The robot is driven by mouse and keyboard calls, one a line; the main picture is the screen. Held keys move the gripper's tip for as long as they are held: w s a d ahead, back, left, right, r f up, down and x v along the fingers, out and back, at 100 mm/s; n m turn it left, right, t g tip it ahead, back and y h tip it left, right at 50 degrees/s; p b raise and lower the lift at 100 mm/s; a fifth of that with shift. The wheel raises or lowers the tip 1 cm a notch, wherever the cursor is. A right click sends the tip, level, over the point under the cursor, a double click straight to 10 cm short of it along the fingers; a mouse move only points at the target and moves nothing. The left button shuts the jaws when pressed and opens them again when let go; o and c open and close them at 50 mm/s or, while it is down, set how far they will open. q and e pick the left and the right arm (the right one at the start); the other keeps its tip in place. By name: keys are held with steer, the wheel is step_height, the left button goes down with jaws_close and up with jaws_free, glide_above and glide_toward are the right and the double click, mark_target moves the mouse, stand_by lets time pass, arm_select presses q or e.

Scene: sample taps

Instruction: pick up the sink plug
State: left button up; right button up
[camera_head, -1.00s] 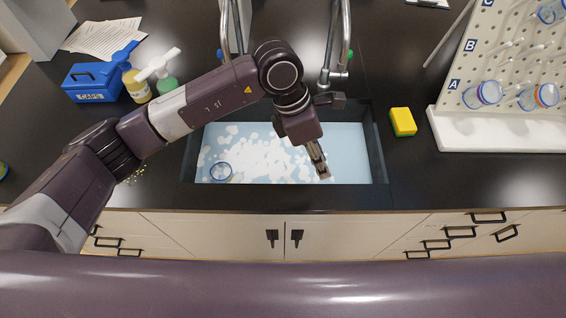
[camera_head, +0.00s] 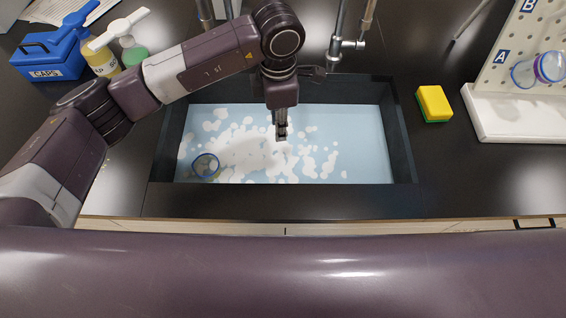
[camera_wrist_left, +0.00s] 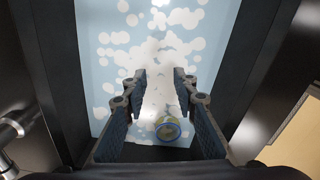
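The sink (camera_head: 405,150) is a dark basin with pale blue water and patches of white foam. I cannot make out the sink plug; foam covers much of the middle. My left gripper (camera_head: 281,136) points down over the middle of the sink. In the left wrist view its two fingers (camera_wrist_left: 160,80) stand apart with foamy water showing between them, and nothing is held. A clear round vessel with a blue rim (camera_head: 206,166) sits at the sink's left end; it also shows low in the wrist view (camera_wrist_left: 168,129). My right gripper is not in view.
Metal taps (camera_head: 340,45) stand behind the sink. A yellow and green sponge (camera_head: 434,103) and a white pegboard rack (camera_head: 515,118) are to the right. A blue box (camera_head: 48,62) and bottles (camera_head: 103,62) are at back left. The front counter edge is clear.

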arm_select(q)
steer(key=b, duration=0.5)
glide_above(283, 159)
steer(key=f, duration=0.7)
steer(key=shift+s+a+f, duration=0.15)
steer(key=shift+s+a, duration=0.05)
steer(key=shift+a, duration=0.2)
steer(key=f, duration=0.2)
steer(key=f+p, duration=0.1)
steer(key=f, duration=0.1)
steer(key=f+p, duration=0.1)
steer(key=f, duration=0.2)
steer(key=shift+s+a+f, duration=0.1)
steer(key=shift+s+a, duration=0.05)
steer(key=shift+a, duration=0.25)
steer(key=shift+f, duration=0.3)
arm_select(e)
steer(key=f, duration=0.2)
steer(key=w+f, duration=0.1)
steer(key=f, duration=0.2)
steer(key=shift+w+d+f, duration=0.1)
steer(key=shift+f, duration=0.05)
arm_select(q)
steer(key=shift+c, duration=0.4)
jaws_close()
